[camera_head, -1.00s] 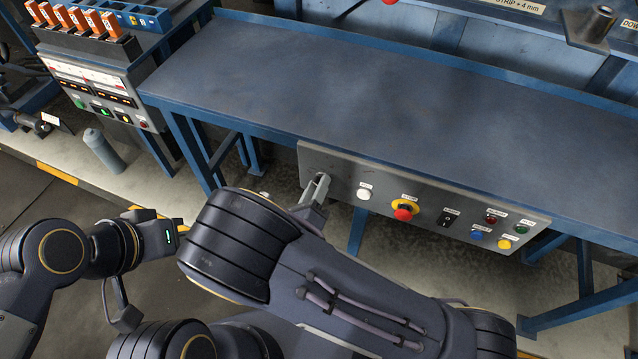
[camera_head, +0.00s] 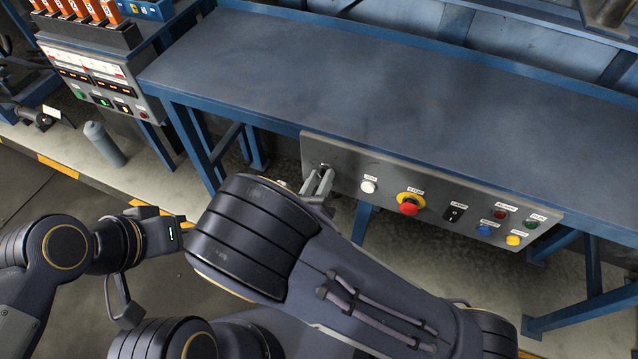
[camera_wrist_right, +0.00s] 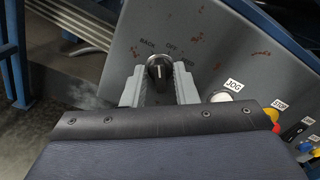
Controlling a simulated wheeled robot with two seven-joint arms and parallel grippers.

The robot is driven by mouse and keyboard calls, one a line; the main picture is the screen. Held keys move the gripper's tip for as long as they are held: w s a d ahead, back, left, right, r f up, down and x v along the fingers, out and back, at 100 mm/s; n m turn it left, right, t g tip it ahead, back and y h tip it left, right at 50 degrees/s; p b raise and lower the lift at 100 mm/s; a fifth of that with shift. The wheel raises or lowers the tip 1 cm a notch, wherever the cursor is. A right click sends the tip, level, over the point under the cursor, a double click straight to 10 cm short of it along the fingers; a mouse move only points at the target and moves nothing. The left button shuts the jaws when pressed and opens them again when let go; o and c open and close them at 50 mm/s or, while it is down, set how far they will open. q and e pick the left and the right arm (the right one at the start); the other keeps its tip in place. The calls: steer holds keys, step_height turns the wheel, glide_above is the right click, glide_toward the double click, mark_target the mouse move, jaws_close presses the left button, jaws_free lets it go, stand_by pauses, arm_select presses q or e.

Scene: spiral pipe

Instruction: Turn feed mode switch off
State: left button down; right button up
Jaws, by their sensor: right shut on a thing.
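The feed mode switch is a black rotary knob (camera_wrist_right: 158,72) with a pale mark, at the left end of the grey control panel (camera_head: 345,160). In the head view the right gripper (camera_head: 318,182) reaches the panel's left end, partly hidden by my arm.
Right of the switch are a white jog button (camera_head: 368,187), a red stop button (camera_head: 409,206), a black rocker switch (camera_head: 454,214) and several coloured buttons. The blue table (camera_head: 400,90) above is bare. A grey cylinder (camera_head: 103,143) stands on the floor at the left.

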steer(key=m+b, duration=0.2)
steer(key=m, duration=0.1)
steer(key=shift+f, duration=0.2)
steer(key=shift+d+r+m+b, duration=0.1)
steer(key=shift+r+m+b, duration=0.05)
steer(key=shift+m+b, duration=1.2)
steer(key=shift+m, duration=0.25)
steer(key=o, duration=0.6)
steer(key=shift+o, duration=0.2)
steer(key=v, duration=0.7)
steer(key=shift+s, duration=0.35)
